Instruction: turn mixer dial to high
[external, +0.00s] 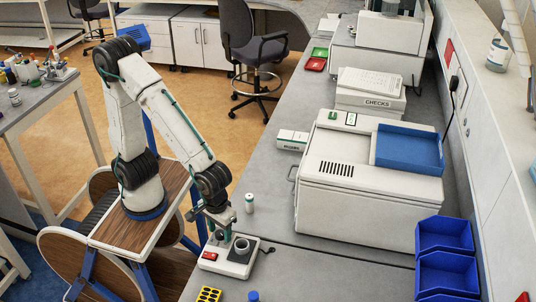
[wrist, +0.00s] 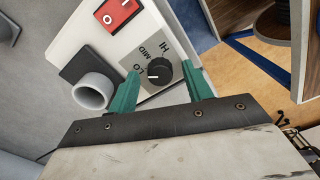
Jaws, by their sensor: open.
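The mixer (external: 228,256) is a small white box at the near edge of the bench, with a red rocker switch (wrist: 118,14) and a grey cup-shaped holder (wrist: 92,92) on a black pad. Its black dial (wrist: 156,74) shows in the wrist view on a grey plate marked LO, MID and HI. In the external view my gripper (external: 219,234) is over the mixer's back left and hides the dial.
A small white vial (external: 249,203) stands behind the mixer. A large white machine with a blue tray (external: 408,148) is to the right. A yellow rack (external: 208,295) and a blue-capped item (external: 254,296) are in front. Blue bins (external: 445,237) stand at the right.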

